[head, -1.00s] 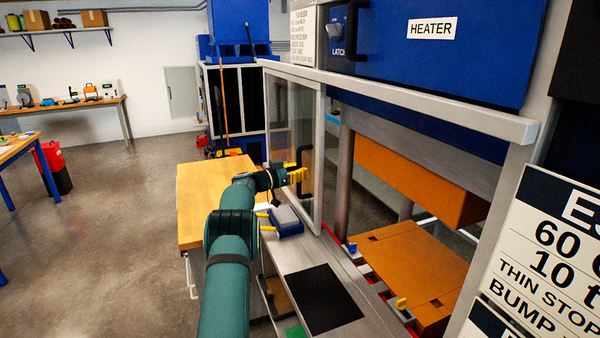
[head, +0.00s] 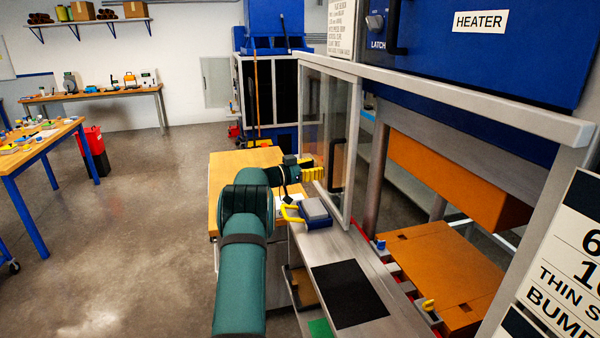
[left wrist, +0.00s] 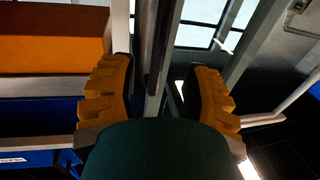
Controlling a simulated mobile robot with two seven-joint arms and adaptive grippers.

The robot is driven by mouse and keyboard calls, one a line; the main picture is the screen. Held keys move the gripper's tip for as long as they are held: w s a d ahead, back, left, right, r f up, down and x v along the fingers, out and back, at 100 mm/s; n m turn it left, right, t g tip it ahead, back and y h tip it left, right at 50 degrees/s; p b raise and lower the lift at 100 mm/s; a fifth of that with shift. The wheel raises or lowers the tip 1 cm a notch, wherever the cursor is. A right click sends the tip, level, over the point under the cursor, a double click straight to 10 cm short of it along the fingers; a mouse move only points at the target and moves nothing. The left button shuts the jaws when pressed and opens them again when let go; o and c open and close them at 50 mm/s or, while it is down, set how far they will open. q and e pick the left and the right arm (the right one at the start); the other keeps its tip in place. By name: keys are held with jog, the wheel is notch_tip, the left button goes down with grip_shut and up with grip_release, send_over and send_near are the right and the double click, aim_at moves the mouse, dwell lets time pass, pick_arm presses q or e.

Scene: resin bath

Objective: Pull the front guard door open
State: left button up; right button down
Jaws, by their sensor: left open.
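The front guard door (head: 318,110) is a clear panel in a grey frame. It stands at the left end of the rail in the head view, and the press opening to its right is uncovered. Its dark upright handle (head: 337,166) is on the panel near the right frame post. My left gripper (head: 320,174) has yellow fingers and is just left of the handle, with a small gap in the picture. In the left wrist view my left gripper (left wrist: 163,88) is open, with the dark handle bar (left wrist: 157,50) seen between its fingers, apparently untouched. My right gripper is out of view.
A grey rail (head: 450,92) runs above the opening, under the blue heater box (head: 480,55). Inside are orange platens (head: 440,265). A blue-grey device (head: 314,212) sits on the ledge below my gripper, near a wooden bench top (head: 232,165). Open floor lies left.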

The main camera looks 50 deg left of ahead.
pick_arm(q)
jog(key=s, duration=0.3)
jog(key=s+a, duration=0.1)
jog(key=s, duration=0.1)
jog(key=shift+s, duration=0.4)
jog(key=shift+a, duration=0.1)
